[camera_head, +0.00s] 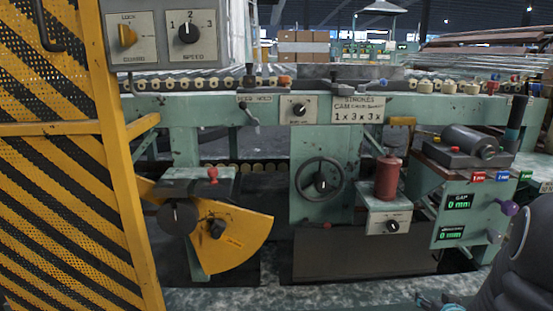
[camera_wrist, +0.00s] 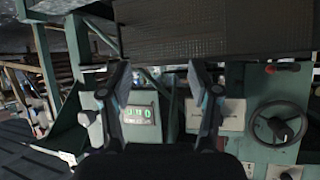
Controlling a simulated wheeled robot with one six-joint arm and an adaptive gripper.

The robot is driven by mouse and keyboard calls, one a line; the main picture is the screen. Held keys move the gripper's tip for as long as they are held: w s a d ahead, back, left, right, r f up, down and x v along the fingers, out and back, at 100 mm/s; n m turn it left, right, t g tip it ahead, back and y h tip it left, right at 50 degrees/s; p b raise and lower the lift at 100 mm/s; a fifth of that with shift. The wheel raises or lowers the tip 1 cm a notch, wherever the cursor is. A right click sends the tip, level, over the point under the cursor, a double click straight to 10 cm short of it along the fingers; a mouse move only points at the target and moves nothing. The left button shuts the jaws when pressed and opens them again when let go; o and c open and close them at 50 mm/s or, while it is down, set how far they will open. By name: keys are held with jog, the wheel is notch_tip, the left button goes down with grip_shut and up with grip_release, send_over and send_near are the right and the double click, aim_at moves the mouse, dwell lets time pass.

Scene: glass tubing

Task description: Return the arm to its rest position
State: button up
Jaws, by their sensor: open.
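My gripper (camera_wrist: 158,82) shows in the wrist view with its two dark fingers spread apart and nothing between them. Beyond the fingers, the wrist view shows the machine's green frame, a lit display (camera_wrist: 142,115) and a handwheel (camera_wrist: 279,123). In the head view, part of my grey arm (camera_head: 522,265) rises at the lower right edge, beside the machine's right end. My gripper cannot be made out clearly in the head view. The wrist view is dark, and the distance from the fingers to the machine cannot be told.
A green machine (camera_head: 318,180) spans the head view, with a handwheel (camera_head: 320,183), a red cylinder (camera_head: 388,178) and a purple-knobbed lever (camera_head: 508,208) near my arm. A yellow-black guard (camera_head: 60,170) stands at left. A yellow sector plate (camera_head: 240,235) hangs low.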

jog(key=s+a+r+g+p, duration=0.2)
jog(key=s+a+r+g, duration=0.15)
jog(key=s, duration=0.25)
jog(key=s+a+r+g+p, duration=0.1)
jog(key=s+a+r+g, duration=0.15)
jog(key=s+g, duration=0.35)
jog(key=s+a+r+n+t+y+p, duration=0.1)
jog(key=s+a+r+p, duration=0.2)
jog(key=a+r, duration=0.6)
jog(key=s+a+r+n+t+y+p, duration=0.2)
jog(key=s+a+r, duration=0.4)
jog(key=a+r, duration=0.4)
jog(key=shift+s+a+r+p, duration=0.2)
jog(key=shift+s+a+p, duration=0.1)
jog(key=shift+a+p, duration=0.1)
